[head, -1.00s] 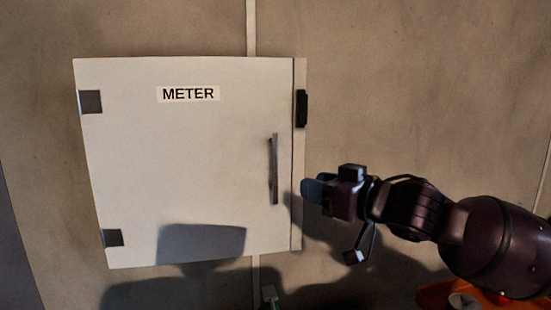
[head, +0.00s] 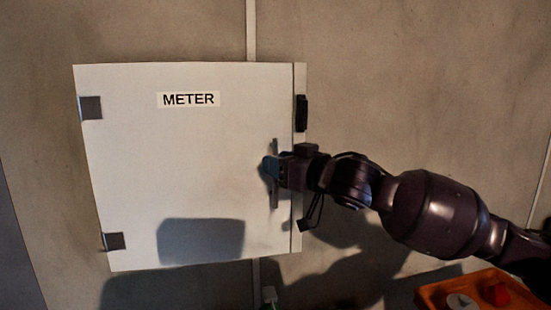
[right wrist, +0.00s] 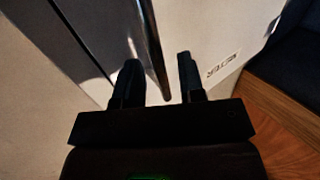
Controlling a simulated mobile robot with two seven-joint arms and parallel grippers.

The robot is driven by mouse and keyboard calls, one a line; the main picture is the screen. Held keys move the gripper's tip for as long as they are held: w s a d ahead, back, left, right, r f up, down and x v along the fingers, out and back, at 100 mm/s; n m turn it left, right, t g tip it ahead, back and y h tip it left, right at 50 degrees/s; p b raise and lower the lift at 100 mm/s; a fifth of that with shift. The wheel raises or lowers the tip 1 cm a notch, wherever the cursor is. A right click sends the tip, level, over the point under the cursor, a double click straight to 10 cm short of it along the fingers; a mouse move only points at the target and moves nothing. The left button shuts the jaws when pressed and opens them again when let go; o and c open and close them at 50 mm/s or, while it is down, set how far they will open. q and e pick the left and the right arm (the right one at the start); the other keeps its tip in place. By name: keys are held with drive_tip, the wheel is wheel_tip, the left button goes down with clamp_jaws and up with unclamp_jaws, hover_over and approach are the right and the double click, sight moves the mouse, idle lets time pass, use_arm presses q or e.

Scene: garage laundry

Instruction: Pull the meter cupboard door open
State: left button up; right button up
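The white meter cupboard door (head: 130,170) is shut on the wall, with its METER label (head: 188,99) near the top and two hinges on its left edge. The vertical metal bar handle (head: 274,202) is near the door's right edge. My right gripper (head: 271,168) is at the middle of the handle and hides part of it. In the right wrist view, the handle (right wrist: 152,45) runs between the two spread fingers of my right gripper (right wrist: 158,60), with gaps visible beside it. My left gripper is not in view.
A black catch (head: 301,113) sits on the cupboard's right side. An orange tray (head: 436,293) with small items is at the lower right, below my right arm. A pipe (head: 251,30) runs up the wall above the cupboard. The space left of my arm before the door is clear.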

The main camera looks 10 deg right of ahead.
drive_tip(key=shift+w+a, duration=0.35)
drive_tip(key=shift+w, duration=0.15)
clamp_jaws()
drive_tip(key=shift+s, duration=0.1)
